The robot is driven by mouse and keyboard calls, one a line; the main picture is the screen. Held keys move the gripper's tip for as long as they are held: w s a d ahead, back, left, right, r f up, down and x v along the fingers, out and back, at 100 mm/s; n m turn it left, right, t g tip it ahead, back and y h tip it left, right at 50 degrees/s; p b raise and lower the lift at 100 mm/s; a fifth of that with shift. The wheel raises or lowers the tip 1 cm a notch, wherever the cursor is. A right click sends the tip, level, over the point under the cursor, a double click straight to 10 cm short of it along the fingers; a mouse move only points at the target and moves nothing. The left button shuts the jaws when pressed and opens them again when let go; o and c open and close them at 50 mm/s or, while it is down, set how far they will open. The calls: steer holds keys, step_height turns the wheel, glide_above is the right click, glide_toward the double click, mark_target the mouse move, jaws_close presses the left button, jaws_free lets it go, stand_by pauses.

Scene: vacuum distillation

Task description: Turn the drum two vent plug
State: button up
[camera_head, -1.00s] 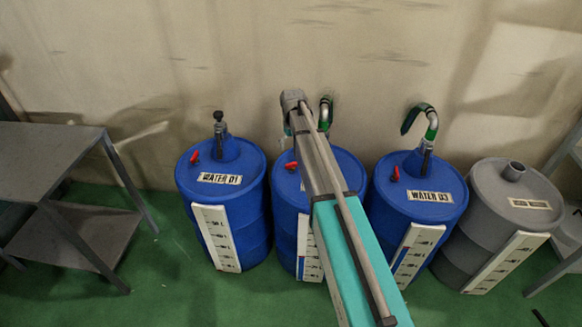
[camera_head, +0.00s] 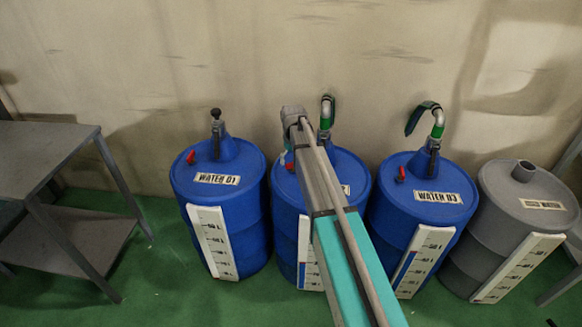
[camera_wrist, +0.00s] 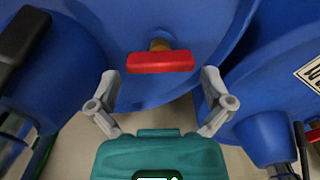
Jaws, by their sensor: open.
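The drum in the middle of the blue row, between WATER 01 and WATER 03, is drum two (camera_head: 352,212); my arm covers much of its top and its label. Its vent plug (camera_wrist: 160,61) has a red bar handle on a brass-coloured stem in the wrist view, lying crosswise. In the head view the plug is hardly visible beside my arm. My gripper (camera_wrist: 159,80) is open, with one grey finger at either side of the red handle. No contact shows between the fingers and the handle. In the head view the fingers are hidden behind my arm.
Drum WATER 01 (camera_head: 222,222) stands left, and WATER 03 (camera_head: 400,220) and a grey drum (camera_head: 492,240) stand right, close together. Hooked pipes (camera_head: 436,120) rise from two blue drums. A grey shelf table (camera_head: 50,150) is at left. The wall is close behind.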

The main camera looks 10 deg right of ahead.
steer(key=shift+f+b, duration=0.35)
steer(key=shift+f, duration=0.2)
steer(key=c, duration=0.8)
steer(key=shift+a, duration=0.2)
steer(key=shift+d, duration=0.1)
